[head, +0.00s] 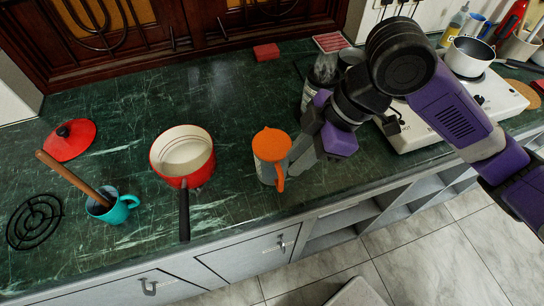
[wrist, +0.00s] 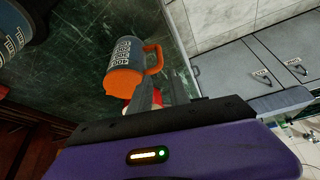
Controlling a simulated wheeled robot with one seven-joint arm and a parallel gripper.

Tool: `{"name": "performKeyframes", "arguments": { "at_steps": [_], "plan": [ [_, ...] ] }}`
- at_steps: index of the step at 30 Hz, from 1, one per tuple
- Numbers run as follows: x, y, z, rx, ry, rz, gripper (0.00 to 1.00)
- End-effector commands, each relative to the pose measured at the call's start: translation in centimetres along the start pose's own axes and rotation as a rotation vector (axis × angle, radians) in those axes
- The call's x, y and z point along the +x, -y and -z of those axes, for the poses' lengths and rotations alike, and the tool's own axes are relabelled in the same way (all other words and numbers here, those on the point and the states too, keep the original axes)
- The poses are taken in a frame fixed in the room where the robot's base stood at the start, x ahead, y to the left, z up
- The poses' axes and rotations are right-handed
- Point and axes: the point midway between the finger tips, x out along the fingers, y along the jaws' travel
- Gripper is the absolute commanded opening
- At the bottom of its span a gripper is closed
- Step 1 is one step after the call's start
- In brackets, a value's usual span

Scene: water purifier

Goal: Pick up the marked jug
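A jug (head: 271,160) with an orange lid, an orange handle and a grey patterned body stands upright near the front edge of the green counter. Its handle points toward the front edge in the head view. In the wrist view the jug (wrist: 126,58) shows its patterned side, with the orange handle near my fingers. I see no separate marker on it. My gripper (head: 298,155) is just right of the jug at about its height. In the wrist view its two grey fingers (wrist: 162,88) look apart, with nothing between them. Whether a finger touches the jug is unclear.
A red saucepan (head: 182,158) stands left of the jug, its dark handle toward the front edge. A teal mug (head: 112,207), a red lid (head: 70,139) and a black trivet (head: 35,221) lie further left. A blender (head: 322,75) stands behind my gripper; a white stove (head: 490,105) is at right.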

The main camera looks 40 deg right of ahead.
Motion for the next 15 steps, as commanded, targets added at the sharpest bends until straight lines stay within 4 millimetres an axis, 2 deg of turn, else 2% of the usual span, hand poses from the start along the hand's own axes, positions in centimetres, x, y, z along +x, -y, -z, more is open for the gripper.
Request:
{"name": "performKeyframes", "arguments": {
  "at_steps": [1, 4, 12, 15],
  "plan": [
    [-0.1, 0.1, -1.0, 0.001, 0.03, 0.006, 0.22],
    [0.5, 0.2, -1.8, 0.001, 0.053, 0.015, 0.22],
    [4.6, 0.3, -2.0, 0.002, 0.053, 0.016, 0.22],
    [5.5, 0.3, -1.9, 0.002, 0.052, 0.015, 0.22]
  ]
}}
